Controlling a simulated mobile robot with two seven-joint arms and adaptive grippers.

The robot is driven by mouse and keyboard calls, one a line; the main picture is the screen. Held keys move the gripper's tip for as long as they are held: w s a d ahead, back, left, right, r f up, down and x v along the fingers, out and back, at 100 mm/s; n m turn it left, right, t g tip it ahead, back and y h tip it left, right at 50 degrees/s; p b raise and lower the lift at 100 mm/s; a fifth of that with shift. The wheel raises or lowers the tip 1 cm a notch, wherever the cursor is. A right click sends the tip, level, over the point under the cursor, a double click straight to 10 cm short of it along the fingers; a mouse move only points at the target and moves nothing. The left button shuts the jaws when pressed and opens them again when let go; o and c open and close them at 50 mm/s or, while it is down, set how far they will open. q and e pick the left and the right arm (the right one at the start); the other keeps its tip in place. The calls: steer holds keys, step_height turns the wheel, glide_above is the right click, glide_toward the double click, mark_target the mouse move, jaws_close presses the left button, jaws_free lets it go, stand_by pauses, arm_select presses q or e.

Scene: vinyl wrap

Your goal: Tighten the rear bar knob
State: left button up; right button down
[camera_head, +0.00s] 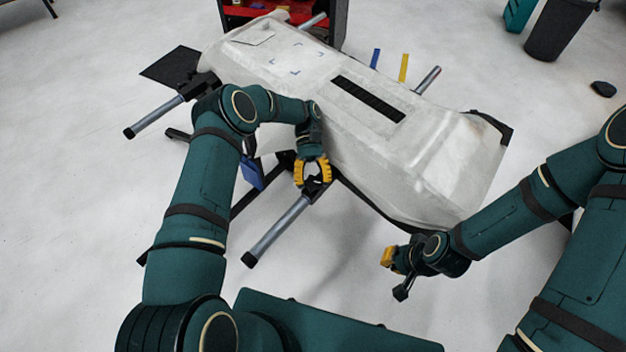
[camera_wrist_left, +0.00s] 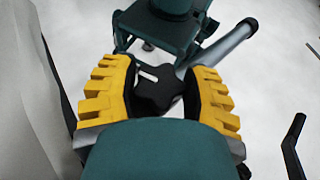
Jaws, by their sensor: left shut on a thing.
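A black lobed knob (camera_wrist_left: 158,88) sits between the yellow fingers of my left gripper (camera_wrist_left: 160,96) in the left wrist view. The fingers are shut on it from both sides. In the head view my left gripper (camera_head: 313,174) is at the inner end of a grey bar (camera_head: 280,230) that sticks out from the near side of the stand. That bar also shows behind the knob in the wrist view (camera_wrist_left: 222,46). My right gripper (camera_head: 390,257) is near the covered part's lower right edge, away from the knob. Its fingers are mostly hidden, so its opening is unclear.
A long part under pale wrap (camera_head: 375,145) rests on the stand, close to both arms. Another grey bar (camera_head: 155,117) juts out at the left, and one (camera_head: 427,80) at the far side. A dark bin (camera_head: 560,28) stands far right.

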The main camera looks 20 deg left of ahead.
mark_target(313, 181)
arm_select(q)
steer(key=shift+s+f, duration=0.1)
steer(key=shift+f, duration=0.05)
steer(key=o, duration=1.2)
step_height(313, 181, up, 10)
steer(key=shift+r, duration=0.1)
